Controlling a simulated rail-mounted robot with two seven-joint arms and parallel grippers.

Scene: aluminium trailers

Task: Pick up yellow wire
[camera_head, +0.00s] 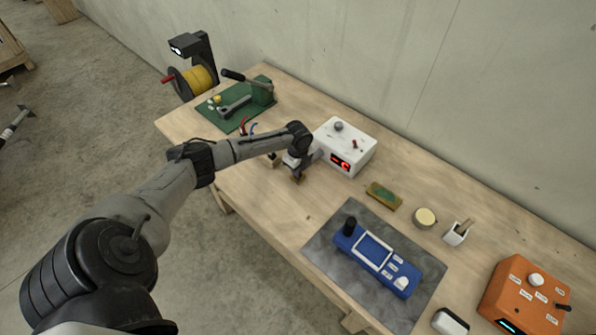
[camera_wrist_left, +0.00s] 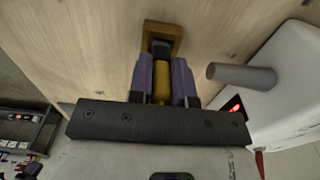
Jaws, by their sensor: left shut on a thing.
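A spool of yellow wire (camera_head: 198,80) hangs on a dark holder at the far left end of the workbench. My left gripper (camera_head: 297,174) is low over the bench, just left of the white box with a red display, well away from the spool. In the left wrist view its purple-grey fingers (camera_wrist_left: 163,82) are shut on a narrow yellow piece (camera_wrist_left: 161,85). A square brown-yellow block (camera_wrist_left: 164,33) with a dark centre lies just past the fingertips. I cannot tell whether the held piece is wire or joined to the block. My right gripper is not in view.
The white box (camera_head: 345,147) stands close beside the left gripper. A green mat (camera_head: 235,108) with a hand-lever tool lies at the bench's far end. A blue device (camera_head: 375,260) on a grey mat, a round tin (camera_head: 425,217) and an orange box (camera_head: 525,295) stand to the right.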

